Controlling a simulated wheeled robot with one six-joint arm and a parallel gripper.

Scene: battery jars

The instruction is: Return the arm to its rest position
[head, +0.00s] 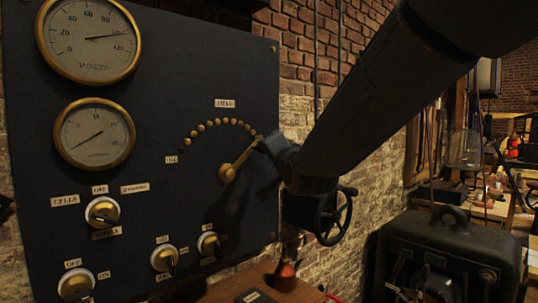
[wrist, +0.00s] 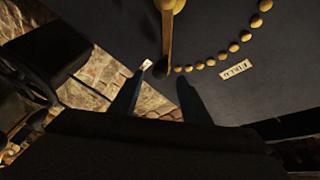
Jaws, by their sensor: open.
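My dark arm reaches in from the upper right in the head view. My gripper (head: 262,146) is at the tip of the brass field lever (head: 240,158) on the dark panel (head: 150,185). The lever tilts up to the right, toward the right end of an arc of brass studs (head: 215,123). In the wrist view my gripper (wrist: 164,76) is open, its two fingers apart. The lever (wrist: 167,30) points down toward the gap between them. I cannot tell whether either finger touches it.
Two brass-rimmed gauges (head: 90,38) and several brass knobs (head: 103,212) are on the panel. A handwheel (head: 334,216) shows below my arm. A dark machine (head: 450,250) stands at the lower right. A red-brown object (head: 286,276) stands on the wooden bench (head: 222,291).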

